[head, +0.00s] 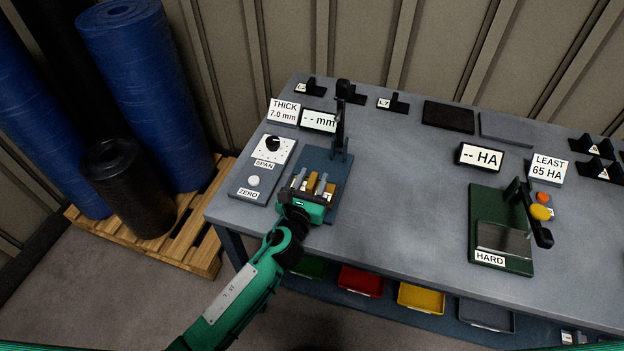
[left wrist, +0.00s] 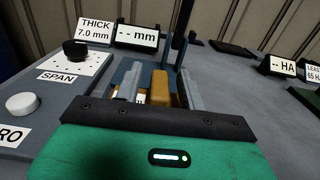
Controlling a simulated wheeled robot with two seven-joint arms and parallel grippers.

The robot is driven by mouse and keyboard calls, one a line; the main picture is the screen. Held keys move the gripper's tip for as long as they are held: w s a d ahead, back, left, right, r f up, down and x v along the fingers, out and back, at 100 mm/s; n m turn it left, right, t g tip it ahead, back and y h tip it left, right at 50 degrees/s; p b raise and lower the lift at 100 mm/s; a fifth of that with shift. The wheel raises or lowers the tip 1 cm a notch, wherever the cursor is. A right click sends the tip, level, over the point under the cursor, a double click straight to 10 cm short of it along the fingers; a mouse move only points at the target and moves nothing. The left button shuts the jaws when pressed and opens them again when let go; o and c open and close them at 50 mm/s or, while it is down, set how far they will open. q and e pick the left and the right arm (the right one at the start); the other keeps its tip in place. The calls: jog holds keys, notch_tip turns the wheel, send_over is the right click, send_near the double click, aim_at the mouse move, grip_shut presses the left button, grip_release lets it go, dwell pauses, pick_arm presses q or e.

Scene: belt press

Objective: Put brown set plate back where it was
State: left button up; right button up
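My left gripper (head: 310,183) is over the front of the blue thickness gauge base (head: 333,165), its fingers pointing away toward the gauge's upright post. A brown block (left wrist: 160,88), which looks like the brown set plate, shows between the two fingers in the left wrist view. Narrow gaps seem to show on both sides of it, so the gripper looks open around it. In the head view, brown (head: 311,183) also shows between the fingers and a further brown patch just right of them. The brown block's lower part is hidden by my gripper. My right gripper is not in view.
The box with the SPAN dial (head: 272,144) and ZERO button is close left of the gripper. The mm display (head: 319,121) stands behind. The green hardness tester (head: 500,235) is at right. The middle of the bench (head: 400,190) is clear. Coloured trays (head: 421,297) sit below.

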pick_arm(q)
jog(key=shift+f, duration=0.1)
jog(key=shift+s+a+b, duration=0.15)
jog(key=shift+s+b, duration=0.15)
jog(key=shift+s, duration=0.05)
jog(key=v, duration=0.4)
jog(key=b+v, duration=0.1)
jog(key=v, duration=0.3)
jog(key=b+v, duration=0.1)
jog(key=v, duration=0.4)
jog(key=shift+d+r, duration=0.2)
jog(key=shift+r, duration=0.2)
